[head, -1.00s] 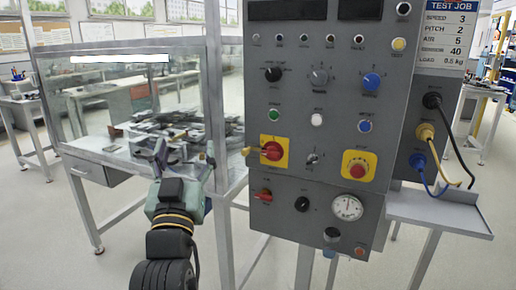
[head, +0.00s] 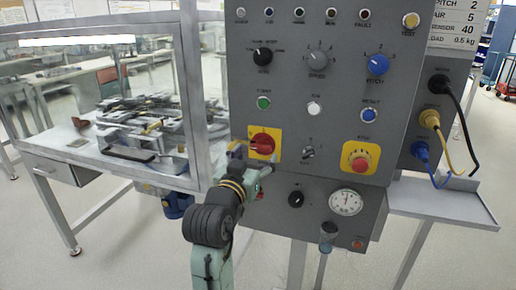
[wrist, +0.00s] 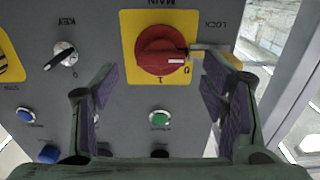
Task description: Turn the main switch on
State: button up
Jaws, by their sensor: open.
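The main switch (head: 263,143) is a red rotary knob on a yellow plate at the left edge of the grey panel. In the wrist view, which is upside down, the main switch (wrist: 160,50) has its white mark on the side of the 0, with the 1 apart from it. A brass-coloured lock piece (wrist: 204,52) sits beside the knob, partly behind one finger. My gripper (head: 246,162) is just in front of the switch, at its lower left. In the wrist view my gripper (wrist: 160,78) is open and empty, its fingers on either side of the knob.
The key switch (wrist: 64,54), a green button (wrist: 159,118) and the red stop button (head: 360,158) are close by on the panel. A glass-walled cabinet frame (head: 192,85) stands left of my arm. A small shelf (head: 440,203) juts out at the right.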

aim_at(260, 149)
jog(key=shift+x, duration=1.7)
jog(key=shift+a, duration=0.1)
jog(key=c, duration=1.1)
jog(key=shift+c, duration=0.2)
